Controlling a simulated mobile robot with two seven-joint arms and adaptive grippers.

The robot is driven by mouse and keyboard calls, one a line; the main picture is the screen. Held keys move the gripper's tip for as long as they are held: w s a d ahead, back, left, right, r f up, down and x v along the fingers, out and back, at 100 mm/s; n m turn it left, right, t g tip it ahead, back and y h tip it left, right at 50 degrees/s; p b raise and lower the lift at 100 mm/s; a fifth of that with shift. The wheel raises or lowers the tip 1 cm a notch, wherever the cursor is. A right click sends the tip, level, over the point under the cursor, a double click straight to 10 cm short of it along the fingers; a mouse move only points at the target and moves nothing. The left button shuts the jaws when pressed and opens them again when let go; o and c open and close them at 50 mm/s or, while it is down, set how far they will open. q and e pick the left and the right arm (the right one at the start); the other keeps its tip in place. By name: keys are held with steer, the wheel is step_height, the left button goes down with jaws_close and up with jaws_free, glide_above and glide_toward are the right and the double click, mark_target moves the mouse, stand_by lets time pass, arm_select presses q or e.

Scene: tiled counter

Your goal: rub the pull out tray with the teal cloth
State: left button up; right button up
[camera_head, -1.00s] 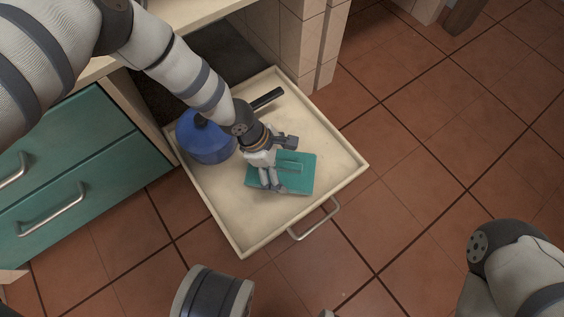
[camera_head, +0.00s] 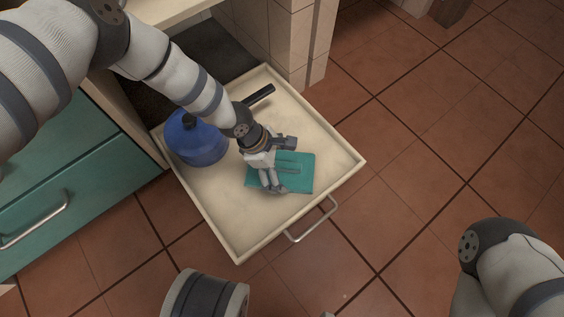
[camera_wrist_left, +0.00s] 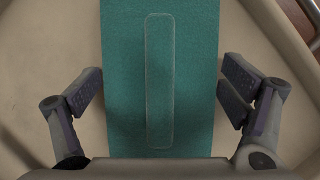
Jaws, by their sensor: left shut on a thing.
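The teal cloth (camera_head: 303,173) lies flat on the floor of the pull-out tray (camera_head: 250,225), towards its front right. The tray is cream, with a low rim, and stands pulled out from the cabinet. My left gripper (camera_head: 281,166) reaches down over the cloth, shut on it, with a finger at either side. In the left wrist view the cloth (camera_wrist_left: 190,80) runs between the two fingers and has a raised strip along its middle. Part of the cloth is hidden under the gripper in the head view. My right gripper is out of view.
A blue pot (camera_head: 196,146) stands in the tray's left rear, beside my left forearm; a black handle (camera_head: 259,96) sticks out behind the forearm. A metal pull (camera_head: 314,222) is on the tray front. Teal drawers (camera_head: 75,205) are at left. Bare tray floor lies around the cloth.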

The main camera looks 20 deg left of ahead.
arm_select(q)
steer(key=shift+s+a+r+p, duration=0.1)
steer(key=shift+s+a+p, duration=0.25)
steer(key=shift+s, duration=0.35)
steer(key=r+p, duration=0.1)
steer(key=r, duration=0.2)
steer(key=shift+a+p, duration=0.2)
steer(key=shift+p, duration=0.15)
step_height(320, 180, up, 3)
steer(key=shift+f+p, duration=0.1)
steer(key=shift+p, duration=1.15)
steer(key=shift+r+p, duration=0.9)
steer(key=shift+r, duration=0.25)
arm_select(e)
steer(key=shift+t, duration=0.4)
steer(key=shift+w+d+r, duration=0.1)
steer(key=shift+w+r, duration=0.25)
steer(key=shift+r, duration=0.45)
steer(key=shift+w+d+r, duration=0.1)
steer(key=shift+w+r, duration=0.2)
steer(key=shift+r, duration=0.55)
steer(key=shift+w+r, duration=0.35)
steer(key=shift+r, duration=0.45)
